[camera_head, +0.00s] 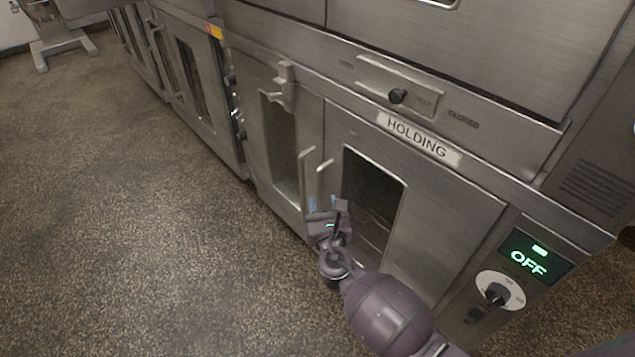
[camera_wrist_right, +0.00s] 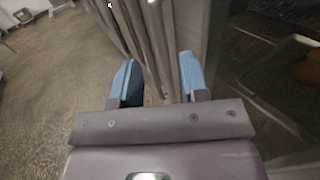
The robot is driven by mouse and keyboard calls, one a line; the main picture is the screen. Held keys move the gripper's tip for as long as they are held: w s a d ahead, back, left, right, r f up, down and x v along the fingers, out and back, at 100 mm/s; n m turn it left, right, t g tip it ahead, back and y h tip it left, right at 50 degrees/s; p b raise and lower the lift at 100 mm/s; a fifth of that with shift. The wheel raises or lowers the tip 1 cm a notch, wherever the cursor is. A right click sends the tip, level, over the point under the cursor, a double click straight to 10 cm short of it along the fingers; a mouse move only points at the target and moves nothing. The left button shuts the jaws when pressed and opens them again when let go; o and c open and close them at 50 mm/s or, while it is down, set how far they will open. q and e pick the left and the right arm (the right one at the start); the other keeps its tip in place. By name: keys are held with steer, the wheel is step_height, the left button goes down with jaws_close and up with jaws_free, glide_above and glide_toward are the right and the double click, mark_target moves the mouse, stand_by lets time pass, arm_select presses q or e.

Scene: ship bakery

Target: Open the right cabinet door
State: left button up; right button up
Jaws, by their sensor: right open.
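The right cabinet door (camera_head: 445,215) is a steel door with a dark window, below the "HOLDING" label, and it looks closed. Its vertical bar handle (camera_head: 322,177) stands at its left edge, beside the left door's handle (camera_head: 306,165). My right gripper (camera_head: 327,205) is open at the lower end of the right door's handle. In the right wrist view its blue fingertips (camera_wrist_right: 158,70) are apart, with blurred vertical metal bars beyond and between them. I cannot tell whether a finger touches the handle. My left gripper is out of view.
The left cabinet door (camera_head: 255,120) with a narrow window and a latch (camera_head: 284,82) is beside it. A control panel with an "OFF" display (camera_head: 530,260) and a knob (camera_head: 497,293) is at the right. The speckled floor (camera_head: 130,220) to the left is clear.

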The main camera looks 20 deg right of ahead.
mark_target(319, 185)
steer(key=x, duration=0.3)
steer(key=b+x, duration=0.1)
steer(key=x, duration=0.2)
steer(key=shift+w+f, duration=0.2)
steer(key=shift+f, duration=0.05)
steer(key=shift+w+d+r, duration=0.15)
steer(key=shift+w+d, duration=0.05)
steer(key=shift+w, duration=0.5)
jaws_close()
